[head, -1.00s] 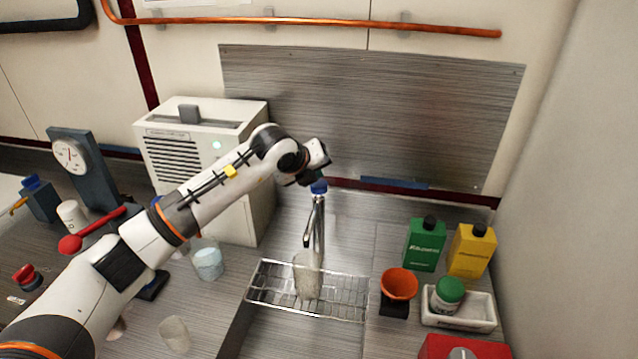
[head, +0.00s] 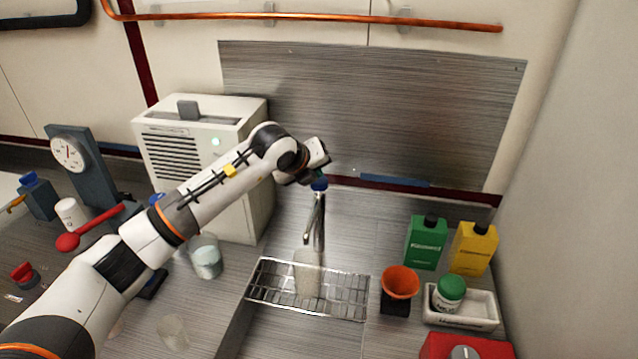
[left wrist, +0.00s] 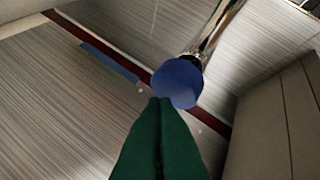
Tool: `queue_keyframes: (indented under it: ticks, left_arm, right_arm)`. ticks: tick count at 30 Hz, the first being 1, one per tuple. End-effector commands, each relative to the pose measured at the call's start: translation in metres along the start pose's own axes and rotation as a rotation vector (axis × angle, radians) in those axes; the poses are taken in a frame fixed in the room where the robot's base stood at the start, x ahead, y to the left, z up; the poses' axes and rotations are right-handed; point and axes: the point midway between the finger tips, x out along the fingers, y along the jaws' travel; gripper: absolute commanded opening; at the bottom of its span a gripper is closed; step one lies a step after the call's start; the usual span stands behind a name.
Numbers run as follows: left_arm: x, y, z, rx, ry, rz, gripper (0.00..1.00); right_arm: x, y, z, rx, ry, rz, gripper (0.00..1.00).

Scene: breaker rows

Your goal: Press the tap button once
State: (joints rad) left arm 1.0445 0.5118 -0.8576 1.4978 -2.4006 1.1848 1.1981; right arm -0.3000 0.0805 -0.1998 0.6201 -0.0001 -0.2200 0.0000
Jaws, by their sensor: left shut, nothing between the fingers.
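The metal tap (head: 318,225) stands behind the wire rack, with its blue button (head: 320,184) on top. In the left wrist view the round blue button (left wrist: 178,82) sits at the end of the shiny tap (left wrist: 212,35). My left gripper (head: 318,174) is just above the button in the head view. In the left wrist view its green fingers (left wrist: 160,102) are shut and empty, with their tips at the button's edge. I cannot tell whether they touch it. A clear glass (head: 307,272) stands on the wire rack below the spout. My right gripper is not in view.
A white machine (head: 205,150) stands left of the tap, behind my left arm. The wire rack (head: 345,292) spans the sink. Green (head: 426,243) and yellow (head: 474,249) bottles, an orange funnel (head: 400,282) and a white tray (head: 480,313) stand on the right.

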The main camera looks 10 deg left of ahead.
Motion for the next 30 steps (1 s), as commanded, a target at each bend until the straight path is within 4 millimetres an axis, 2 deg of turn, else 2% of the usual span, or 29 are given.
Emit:
queue_keyframes:
  ticks: [30]
  left_arm:
    - [0.0059,-0.0042,0.0046,0.0,-0.001,0.0,0.0]
  right_arm:
    - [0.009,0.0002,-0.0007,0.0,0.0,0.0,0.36]
